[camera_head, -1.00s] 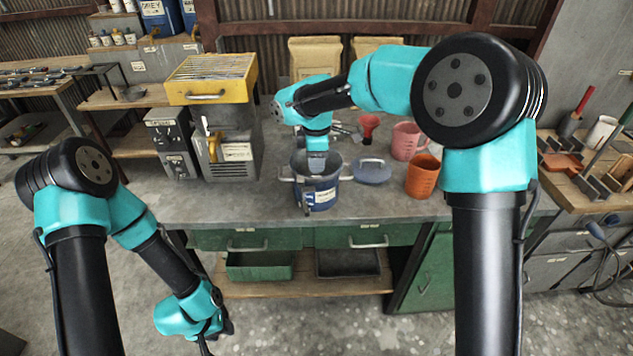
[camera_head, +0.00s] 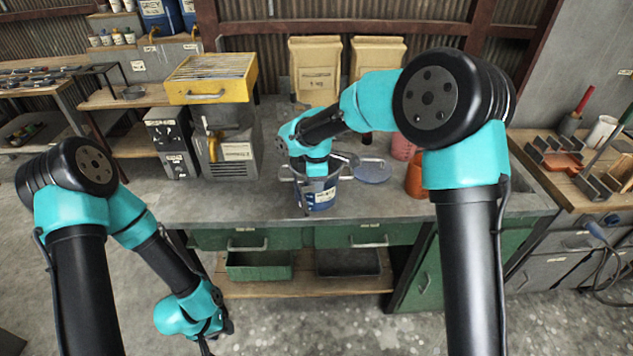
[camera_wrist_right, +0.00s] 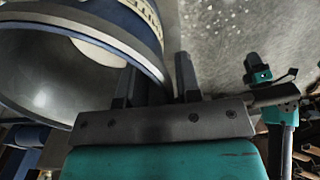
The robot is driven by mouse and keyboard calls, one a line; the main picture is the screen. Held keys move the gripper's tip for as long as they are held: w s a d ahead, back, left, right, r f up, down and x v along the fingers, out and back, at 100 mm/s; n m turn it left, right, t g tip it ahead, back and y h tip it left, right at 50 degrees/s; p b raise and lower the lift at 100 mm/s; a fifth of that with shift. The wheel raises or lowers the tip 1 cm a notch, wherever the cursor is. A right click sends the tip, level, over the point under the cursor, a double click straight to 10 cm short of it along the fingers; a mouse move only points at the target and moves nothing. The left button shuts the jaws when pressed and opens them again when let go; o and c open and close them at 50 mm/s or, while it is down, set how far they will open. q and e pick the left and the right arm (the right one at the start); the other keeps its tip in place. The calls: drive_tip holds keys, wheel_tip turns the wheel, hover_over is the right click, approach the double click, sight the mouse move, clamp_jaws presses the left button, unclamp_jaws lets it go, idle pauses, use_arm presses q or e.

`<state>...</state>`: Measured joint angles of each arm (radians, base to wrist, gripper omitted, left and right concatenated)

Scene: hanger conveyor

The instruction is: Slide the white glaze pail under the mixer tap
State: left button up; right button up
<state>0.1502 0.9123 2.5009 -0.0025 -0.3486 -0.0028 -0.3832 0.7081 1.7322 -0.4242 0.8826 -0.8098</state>
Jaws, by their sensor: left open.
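The pail (camera_head: 318,194) on the bench looks dark blue with a white label, not white, and has a metal rim. The mixer is a grey machine (camera_head: 240,168) with a yellow tap (camera_head: 213,148), standing left of the pail; the pail is apart from it. My right gripper (camera_head: 312,178) is down at the pail's rim. In the right wrist view its fingers (camera_wrist_right: 157,85) stand apart at the wall, one over the pail's opening and one outside; I see no firm grip. My left gripper (camera_head: 218,338) is open, low in front of the bench, partly cut off.
A grey-blue lid (camera_head: 372,171) lies right of the pail. An orange jug (camera_head: 415,180) and pink jug (camera_head: 402,147) stand behind my right arm. Paper sacks (camera_head: 315,70) stand at the back. The bench top (camera_head: 215,205) before the mixer is clear.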

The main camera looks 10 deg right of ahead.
clamp_jaws()
drive_tip(key=shift+f, duration=0.1)
idle(1.1)
